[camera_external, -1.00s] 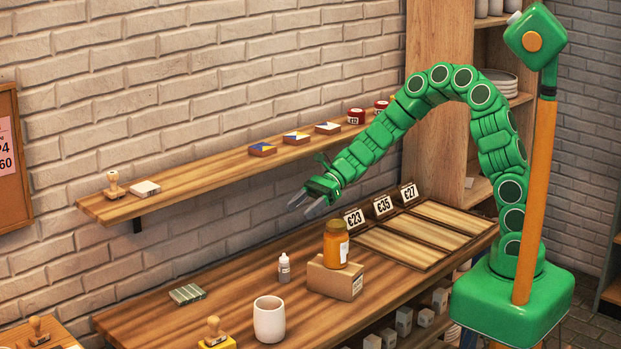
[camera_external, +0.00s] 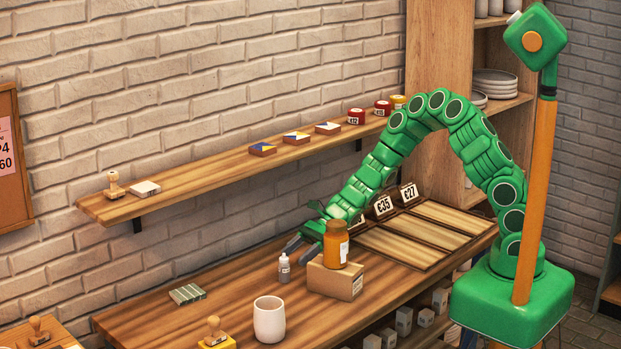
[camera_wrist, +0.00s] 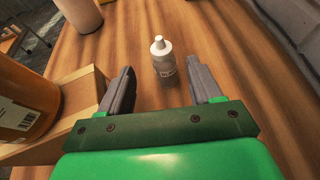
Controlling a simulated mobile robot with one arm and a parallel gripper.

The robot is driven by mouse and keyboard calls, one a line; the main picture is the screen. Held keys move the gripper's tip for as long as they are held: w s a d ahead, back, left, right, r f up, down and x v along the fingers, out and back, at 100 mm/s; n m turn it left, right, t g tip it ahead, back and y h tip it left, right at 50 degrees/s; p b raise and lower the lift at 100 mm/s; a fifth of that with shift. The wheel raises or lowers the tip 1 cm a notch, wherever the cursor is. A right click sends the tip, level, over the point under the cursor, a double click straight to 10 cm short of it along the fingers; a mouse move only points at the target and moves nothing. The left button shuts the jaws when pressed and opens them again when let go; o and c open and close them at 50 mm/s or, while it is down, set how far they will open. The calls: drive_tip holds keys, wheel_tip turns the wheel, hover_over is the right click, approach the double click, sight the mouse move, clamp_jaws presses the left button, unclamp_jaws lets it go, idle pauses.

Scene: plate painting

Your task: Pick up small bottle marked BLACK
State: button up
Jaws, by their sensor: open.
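A small bottle (camera_external: 284,269) with a grey body and a white cap stands upright on the wooden table. Its label is too small to read. It also shows in the wrist view (camera_wrist: 163,60), just beyond and between my two fingertips. My gripper (camera_external: 297,246) is open and empty, low over the table behind and slightly right of the bottle in the external view. In the wrist view the two grey fingers (camera_wrist: 160,76) are spread wide, with a clear gap around the bottle.
An orange jar (camera_external: 336,243) stands on a cardboard box (camera_external: 335,280) right of the bottle; both are close beside my left finger in the wrist view. A white cup (camera_external: 269,320) stands in front. A green striped block (camera_external: 187,294) lies left, with bare table between.

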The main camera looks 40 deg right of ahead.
sight(284, 265)
drive_tip(key=shift+x, duration=2.8)
drive_tip(key=shift+w+d+f, duration=0.1)
drive_tip(key=shift+w+f, duration=0.05)
drive_tip(key=shift+w, duration=0.05)
drive_tip(key=c, duration=1)
drive_tip(key=shift+c, duration=0.2)
